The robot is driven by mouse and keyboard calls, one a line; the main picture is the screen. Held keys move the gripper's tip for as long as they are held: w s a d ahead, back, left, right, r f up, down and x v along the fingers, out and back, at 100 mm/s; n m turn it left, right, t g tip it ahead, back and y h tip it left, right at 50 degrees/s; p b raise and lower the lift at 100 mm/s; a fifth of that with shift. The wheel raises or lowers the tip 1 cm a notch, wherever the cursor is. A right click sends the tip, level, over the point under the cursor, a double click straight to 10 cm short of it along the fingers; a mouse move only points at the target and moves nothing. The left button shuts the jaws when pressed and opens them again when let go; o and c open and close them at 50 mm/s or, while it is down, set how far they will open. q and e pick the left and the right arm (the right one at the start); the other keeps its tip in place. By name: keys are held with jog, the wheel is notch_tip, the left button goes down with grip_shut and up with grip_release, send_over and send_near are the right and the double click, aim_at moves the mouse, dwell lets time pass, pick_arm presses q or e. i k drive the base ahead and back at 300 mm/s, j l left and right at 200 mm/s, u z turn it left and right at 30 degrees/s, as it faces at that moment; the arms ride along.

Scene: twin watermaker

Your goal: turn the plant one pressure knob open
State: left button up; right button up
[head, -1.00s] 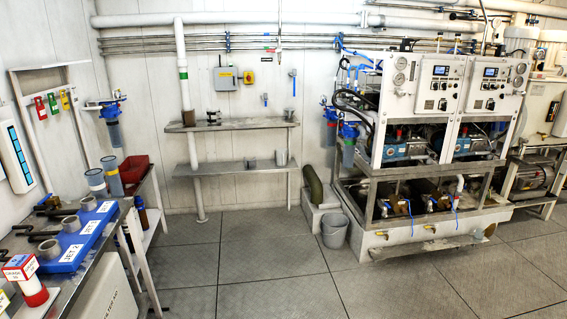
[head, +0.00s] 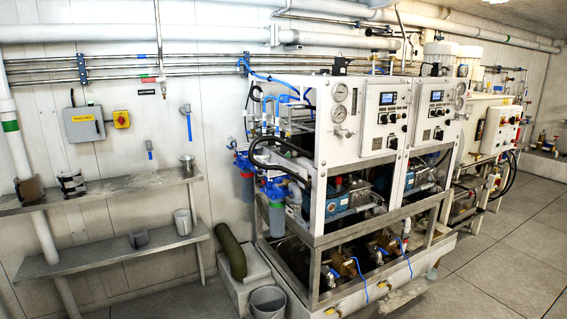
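The twin watermaker stands right of the middle in the head view, a white frame (head: 327,165) with two plants side by side. The nearer plant has a white control panel (head: 371,120) with a small screen and dark knobs. Two round gauges (head: 339,113) sit on the frame left of it. The second plant's control panel (head: 427,116) stands to its right. The pressure knob is too small to pick out, and I cannot tell which plant is plant one. Neither of my grippers is in view.
Steel shelves (head: 110,190) line the wall at left. A grey bucket (head: 268,302) and a dark green cylinder (head: 230,250) stand at the watermaker's lower left. A grey box with a yellow label (head: 84,125) hangs on the wall. Bare floor (head: 500,265) lies at right.

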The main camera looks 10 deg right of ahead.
aim_at(346, 133)
jog(key=i+j+z, duration=0.1)
jog(key=i+z, duration=0.2)
jog(key=i, duration=1.35)
